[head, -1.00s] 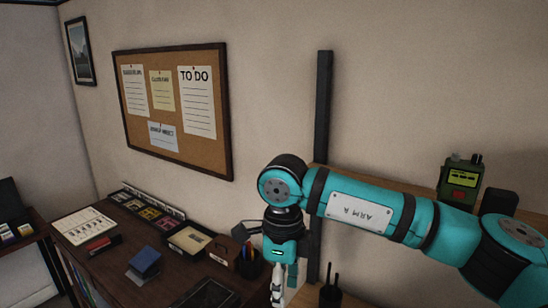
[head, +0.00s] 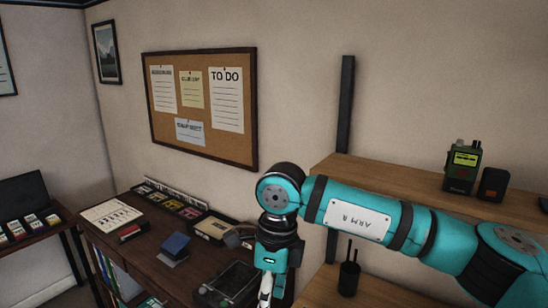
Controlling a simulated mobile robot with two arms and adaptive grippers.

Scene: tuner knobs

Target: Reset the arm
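My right arm (head: 355,216), teal with black bands and a plate reading "ARM R", comes in from the right and reaches across the lower middle of the head view. Its wrist bends down, and my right gripper (head: 265,290) hangs at the bottom edge in front of the desk's right end. The gripper is seen from the side and partly cut off, so whether its fingers are open or shut is unclear. No held object shows. My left gripper is out of view.
A green radio (head: 462,167) and a small dark box (head: 492,184) stand on the upper wooden shelf (head: 365,172), behind my arm. The desk (head: 150,245) holds trays, a blue item (head: 175,245) and papers.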

